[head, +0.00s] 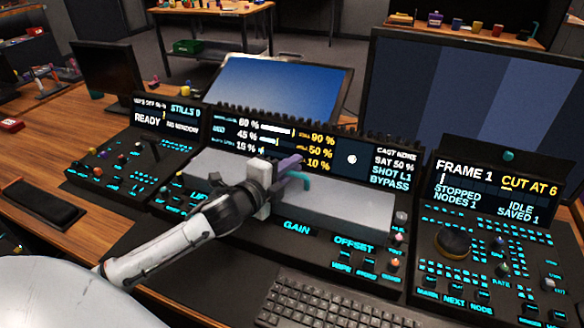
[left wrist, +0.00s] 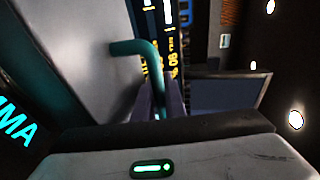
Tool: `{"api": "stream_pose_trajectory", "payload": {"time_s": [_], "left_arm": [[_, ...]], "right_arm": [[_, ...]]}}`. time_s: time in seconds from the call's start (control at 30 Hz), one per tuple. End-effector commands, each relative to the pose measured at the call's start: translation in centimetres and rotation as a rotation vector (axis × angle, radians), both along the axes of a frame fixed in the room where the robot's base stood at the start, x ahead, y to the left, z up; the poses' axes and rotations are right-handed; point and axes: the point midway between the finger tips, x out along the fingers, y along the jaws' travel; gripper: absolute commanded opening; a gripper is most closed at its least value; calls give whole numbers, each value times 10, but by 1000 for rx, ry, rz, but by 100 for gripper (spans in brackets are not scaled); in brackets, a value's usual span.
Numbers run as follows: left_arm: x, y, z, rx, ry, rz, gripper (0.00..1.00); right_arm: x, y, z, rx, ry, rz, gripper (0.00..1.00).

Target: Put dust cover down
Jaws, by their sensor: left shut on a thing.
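The dust cover (head: 345,208) is a long pale grey box with a teal handle (head: 301,180). It lies along the middle of the centre panel, above the GAIN and OFFSET labels, and hides what is under it. I cannot tell whether its lower edge touches the panel. My left gripper (head: 290,174) is shut on the teal handle. In the left wrist view the cover (left wrist: 75,45) fills the upper left, and the handle (left wrist: 137,47) bends down between the purple-grey fingers (left wrist: 160,102). My right gripper is not in view.
A screen strip (head: 352,160) stands right behind the cover. A keyboard (head: 330,305) lies in front of the panel. A side panel with a dark trackball (head: 453,240) is at the right, another panel (head: 110,170) at the left. Large monitors (head: 480,100) stand behind.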

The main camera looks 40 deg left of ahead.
Motion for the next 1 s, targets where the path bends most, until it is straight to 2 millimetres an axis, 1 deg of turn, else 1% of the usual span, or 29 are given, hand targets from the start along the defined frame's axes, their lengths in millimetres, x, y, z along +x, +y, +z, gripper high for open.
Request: {"api": "stream_pose_trajectory", "payload": {"time_s": [0.17,0.3,0.33,0.43,0.77,0.87,1.0], "left_arm": [[1,0,3,2,-5,-1,0],[1,0,-1,1,-5,0,0],[0,0,-2,1,-2,0,12],[0,0,-2,1,-2,0,29],[-1,0,-5,0,6,0,29],[-1,0,-2,0,7,0,29],[-14,-1,-2,0,10,0,29]], "right_arm": [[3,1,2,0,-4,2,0],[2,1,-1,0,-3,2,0],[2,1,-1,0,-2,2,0],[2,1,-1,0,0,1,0],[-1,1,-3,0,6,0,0],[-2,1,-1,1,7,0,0],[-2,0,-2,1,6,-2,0]]}}
